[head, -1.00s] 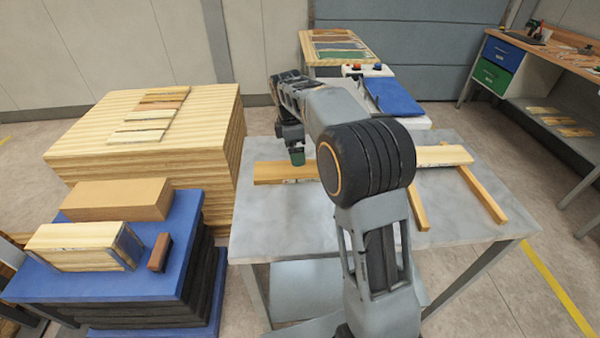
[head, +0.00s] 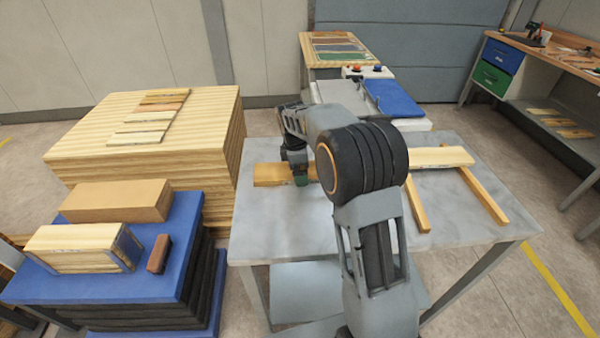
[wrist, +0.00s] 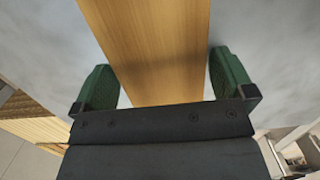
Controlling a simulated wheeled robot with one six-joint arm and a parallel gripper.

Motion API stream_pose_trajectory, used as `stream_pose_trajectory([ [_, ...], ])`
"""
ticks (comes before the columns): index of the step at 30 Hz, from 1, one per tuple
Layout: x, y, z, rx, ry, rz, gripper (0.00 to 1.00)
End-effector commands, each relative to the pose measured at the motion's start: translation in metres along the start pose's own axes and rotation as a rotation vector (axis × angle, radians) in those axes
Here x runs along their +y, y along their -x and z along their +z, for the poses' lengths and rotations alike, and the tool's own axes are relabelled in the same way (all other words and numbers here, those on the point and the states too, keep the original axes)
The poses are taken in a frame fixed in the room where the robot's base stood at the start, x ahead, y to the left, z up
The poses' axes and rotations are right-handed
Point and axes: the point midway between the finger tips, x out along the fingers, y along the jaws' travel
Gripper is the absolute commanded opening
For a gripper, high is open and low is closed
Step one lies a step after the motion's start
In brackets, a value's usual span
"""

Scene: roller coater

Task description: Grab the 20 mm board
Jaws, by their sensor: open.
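A light wooden board (head: 270,174) lies on the grey metal table (head: 275,220), partly hidden behind my arm in the head view. In the wrist view the board (wrist: 155,45) runs between the two green fingers of my gripper (wrist: 168,82). The fingers are apart, with a gap on each side of the board, and I see no contact. In the head view my gripper (head: 300,178) is low over the board. Another pale board (head: 440,157) lies across two wooden strips at the table's right. I cannot read any thickness.
A large wood stack with thin sample strips (head: 150,118) stands left of the table. A blue-topped stack (head: 110,285) with blocks and a brush-like item is at front left. A machine with a blue panel (head: 392,97) stands behind. The table's front left is clear.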

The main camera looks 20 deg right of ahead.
Motion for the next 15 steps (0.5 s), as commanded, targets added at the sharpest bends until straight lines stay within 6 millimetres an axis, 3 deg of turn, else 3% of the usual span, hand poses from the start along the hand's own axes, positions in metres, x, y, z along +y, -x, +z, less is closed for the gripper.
stream_pose_trajectory([
  [2,0.0,0.0002,0.0,0.0,0.0,0.0,0.98],
  [15,-0.0001,0.0006,0.0,0.0,0.0,0.0,0.56],
])
